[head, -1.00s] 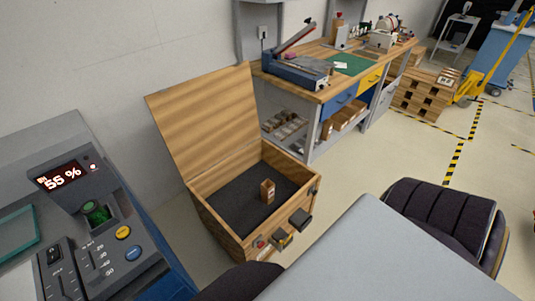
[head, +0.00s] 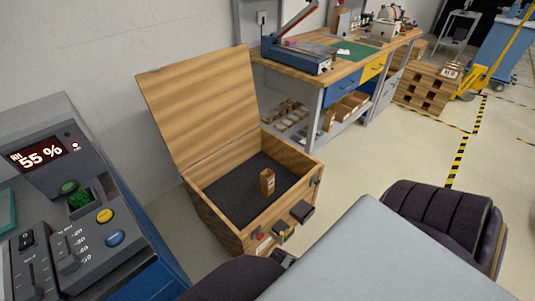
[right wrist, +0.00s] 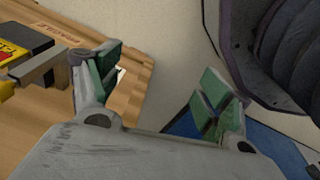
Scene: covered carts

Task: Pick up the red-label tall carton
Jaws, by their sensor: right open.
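A small brown tall carton (head: 267,183) stands upright on the dark floor of an open wooden box (head: 215,218), towards its front right. A pale patch shows on the carton, but I cannot make out a red label. In the right wrist view my right gripper (right wrist: 160,88) is open and empty, its green-padded fingers spread, with the box's wood behind its left finger. The carton is not clearly visible there. In the head view the right gripper is hardly seen at the box's lower front. My left gripper is out of view.
The raised lid (head: 200,105) stands behind the box. A black block (head: 301,211) and a yellow latch (head: 284,231) stick out from its front. A console (head: 70,210) stands left. A workbench (head: 335,75) is behind right, with open floor beyond.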

